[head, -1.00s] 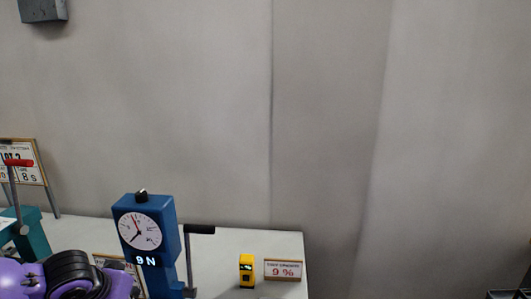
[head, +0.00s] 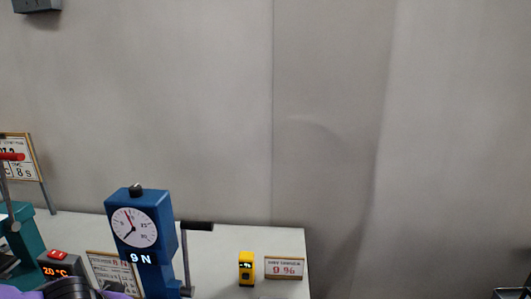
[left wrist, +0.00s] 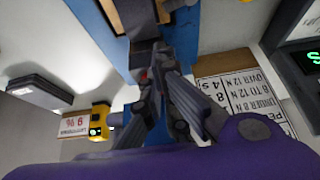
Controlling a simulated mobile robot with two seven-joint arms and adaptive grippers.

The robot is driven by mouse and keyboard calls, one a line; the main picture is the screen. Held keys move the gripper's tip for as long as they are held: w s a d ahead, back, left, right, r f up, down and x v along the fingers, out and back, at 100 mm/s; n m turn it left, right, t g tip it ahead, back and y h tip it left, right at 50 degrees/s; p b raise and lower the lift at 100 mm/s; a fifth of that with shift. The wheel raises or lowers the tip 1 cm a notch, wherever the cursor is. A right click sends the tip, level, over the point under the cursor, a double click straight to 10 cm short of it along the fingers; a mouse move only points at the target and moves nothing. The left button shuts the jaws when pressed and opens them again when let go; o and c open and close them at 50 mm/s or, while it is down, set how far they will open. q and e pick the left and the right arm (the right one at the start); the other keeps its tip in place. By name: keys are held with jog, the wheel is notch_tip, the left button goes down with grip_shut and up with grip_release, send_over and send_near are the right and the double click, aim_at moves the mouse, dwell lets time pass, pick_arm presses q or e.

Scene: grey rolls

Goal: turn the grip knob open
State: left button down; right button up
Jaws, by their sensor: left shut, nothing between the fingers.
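A blue force gauge (head: 147,244) stands on the bench in the head view, with a white dial and a reading of 9 N. A small black knob (head: 136,190) sits on its top; whether this is the grip knob I cannot tell. A black-handled lever (head: 198,226) stands at its right side. My left gripper (left wrist: 150,78) is shut and empty in the left wrist view, in front of a blue body (left wrist: 185,45) and dark grey parts; contact cannot be told. My right gripper is out of view.
A yellow meter (head: 246,268) and a 9 % card (head: 285,267) stand at the bench's right end. A box with a red switch (head: 59,265) reads about 20 °C. A card (head: 113,272) stands beside the gauge. A teal device (head: 22,240) is at left.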

pick_arm(q)
jog(key=shift+w, duration=0.1)
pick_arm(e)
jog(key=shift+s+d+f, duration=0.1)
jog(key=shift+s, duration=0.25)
pick_arm(q)
jog(key=shift+w+d, duration=0.15)
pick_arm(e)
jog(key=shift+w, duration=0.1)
pick_arm(q)
jog(key=shift+w+d+r, duration=0.1)
jog(key=shift+w+r, duration=0.05)
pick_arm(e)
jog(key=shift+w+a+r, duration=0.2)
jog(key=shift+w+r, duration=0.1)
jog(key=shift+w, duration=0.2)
pick_arm(q)
jog(key=shift+d+r+p, duration=0.15)
jog(key=shift+p, duration=0.35)
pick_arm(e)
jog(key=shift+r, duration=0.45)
pick_arm(q)
jog(key=shift+d, duration=0.15)
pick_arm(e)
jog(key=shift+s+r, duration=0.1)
pick_arm(q)
jog(key=shift+p, duration=0.3)
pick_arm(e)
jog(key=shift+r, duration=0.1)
